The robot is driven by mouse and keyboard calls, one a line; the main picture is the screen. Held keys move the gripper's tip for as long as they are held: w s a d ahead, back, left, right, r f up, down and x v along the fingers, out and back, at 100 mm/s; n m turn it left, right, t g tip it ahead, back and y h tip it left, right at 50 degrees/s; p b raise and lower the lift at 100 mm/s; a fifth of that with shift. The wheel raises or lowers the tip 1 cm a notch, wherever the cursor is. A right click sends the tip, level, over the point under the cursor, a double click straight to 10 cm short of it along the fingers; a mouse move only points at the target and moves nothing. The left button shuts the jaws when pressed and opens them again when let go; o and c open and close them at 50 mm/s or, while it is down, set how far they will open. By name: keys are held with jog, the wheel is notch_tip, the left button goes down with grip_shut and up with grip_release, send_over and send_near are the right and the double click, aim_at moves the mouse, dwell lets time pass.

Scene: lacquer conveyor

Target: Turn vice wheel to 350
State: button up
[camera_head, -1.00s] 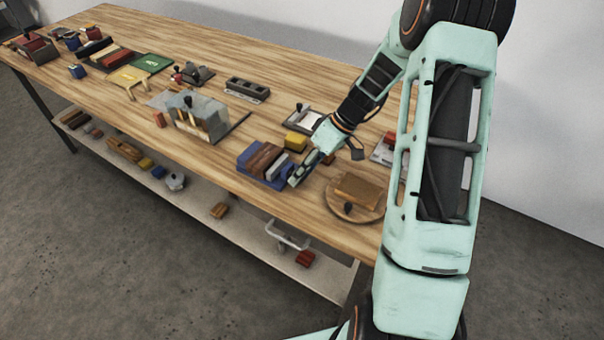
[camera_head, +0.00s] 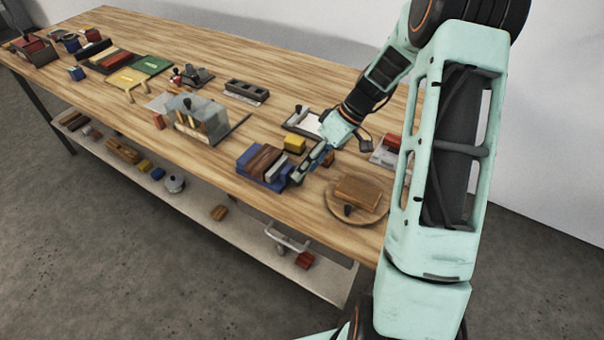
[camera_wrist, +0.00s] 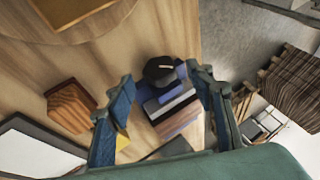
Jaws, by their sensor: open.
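The vice (camera_head: 246,164) is a blue body with a brown wooden block and grey plates, near the table's front edge. It also shows in the wrist view (camera_wrist: 178,101). The vice wheel (camera_wrist: 160,70) is a dark round knob at the vice's end; in the head view my gripper largely hides it. My gripper (camera_head: 299,176) is at that end of the vice, pointing down. In the wrist view my gripper (camera_wrist: 161,80) has its two blue fingers spread, one on each side of the wheel. I cannot tell whether a finger touches it, nor read any angle.
A round board (camera_head: 333,204) with a wooden block (camera_head: 358,190) lies right of the vice. A yellow block (camera_head: 294,143) stands behind it, and a white-topped tray (camera_head: 300,121) farther back. A clear-walled box (camera_head: 203,112) stands left. A shelf (camera_head: 225,228) runs below the tabletop.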

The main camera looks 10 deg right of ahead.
jog(key=v, duration=0.8)
jog(key=shift+d+r, duration=0.25)
jog(key=shift+r, duration=0.05)
jog(key=shift+a, duration=0.1)
